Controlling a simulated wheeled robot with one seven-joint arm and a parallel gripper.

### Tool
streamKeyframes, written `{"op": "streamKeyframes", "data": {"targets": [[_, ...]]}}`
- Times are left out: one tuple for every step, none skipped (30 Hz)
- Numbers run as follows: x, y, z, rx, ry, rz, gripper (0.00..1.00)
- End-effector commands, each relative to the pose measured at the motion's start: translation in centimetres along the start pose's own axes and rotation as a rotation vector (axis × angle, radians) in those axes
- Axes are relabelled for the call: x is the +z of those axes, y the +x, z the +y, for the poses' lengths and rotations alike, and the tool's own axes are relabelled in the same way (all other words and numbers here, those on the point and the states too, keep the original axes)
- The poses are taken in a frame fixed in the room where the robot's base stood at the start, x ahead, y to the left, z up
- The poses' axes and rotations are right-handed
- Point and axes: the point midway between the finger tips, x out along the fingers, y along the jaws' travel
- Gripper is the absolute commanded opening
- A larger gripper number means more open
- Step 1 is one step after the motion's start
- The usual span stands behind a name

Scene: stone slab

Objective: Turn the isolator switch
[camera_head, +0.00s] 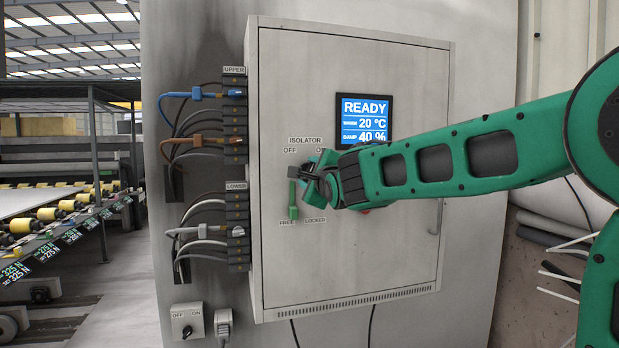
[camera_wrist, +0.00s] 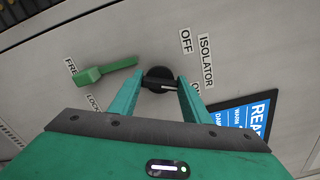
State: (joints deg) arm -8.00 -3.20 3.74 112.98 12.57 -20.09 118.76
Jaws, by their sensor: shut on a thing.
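The isolator switch is a round black knob (camera_wrist: 159,73) with a bar handle, on the front of the grey cabinet (camera_head: 345,250). In the wrist view its bar points towards the ON label (camera_wrist: 196,88), away from the OFF label (camera_wrist: 186,41). My gripper (camera_head: 306,173) is shut on the switch; in the wrist view its two green fingers (camera_wrist: 162,88) stand on either side of the bar. In the head view my gripper mostly hides the knob. A green lever (camera_head: 293,202) beside it hangs down towards the FREE label (camera_head: 287,223).
A lit screen (camera_head: 364,120) reads READY, 20 °C and 40 %; my arm passes just below it. Cables plug into UPPER and LOWER connector strips (camera_head: 237,125) on the cabinet's left side. A small OFF/ON switch box (camera_head: 187,321) is on the wall below.

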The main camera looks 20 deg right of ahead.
Motion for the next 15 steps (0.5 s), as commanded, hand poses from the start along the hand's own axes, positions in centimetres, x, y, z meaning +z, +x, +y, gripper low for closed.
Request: {"op": "streamKeyframes", "data": {"targets": [[0.0, 0.02, 0.23, 0.004, -0.043, 0.0, 0.21], [0.0, 0.02, 0.24, 0.004, -0.071, 0.0, 0.21], [0.0, 0.02, 0.27, 0.004, -0.11, 0.0, 0.21], [0.0, 0.02, 0.29, 0.004, -0.138, -0.001, 0.21], [0.0, 0.02, 0.31, 0.004, -0.167, -0.001, 0.21], [0.0, 0.02, 0.34, 0.004, -0.206, -0.001, 0.21], [0.0, 0.02, 0.35, 0.004, -0.234, -0.001, 0.21], [-0.01, 0.02, 0.37, 0.005, -0.262, -0.001, 0.21], [-0.01, 0.02, 0.4, 0.005, -0.301, -0.001, 0.21], [-0.01, 0.02, 0.42, 0.005, -0.329, -0.001, 0.21], [-0.02, 0.02, 0.44, 0.005, -0.358, -0.001, 0.21], [-0.02, 0.02, 0.47, 0.005, -0.396, -0.002, 0.21], [-0.02, 0.02, 0.49, 0.005, -0.424, -0.002, 0.21], [-0.03, 0.02, 0.51, 0.006, -0.453, -0.002, 0.21], [-0.03, 0.02, 0.54, 0.006, -0.491, -0.002, 0.21]]}}
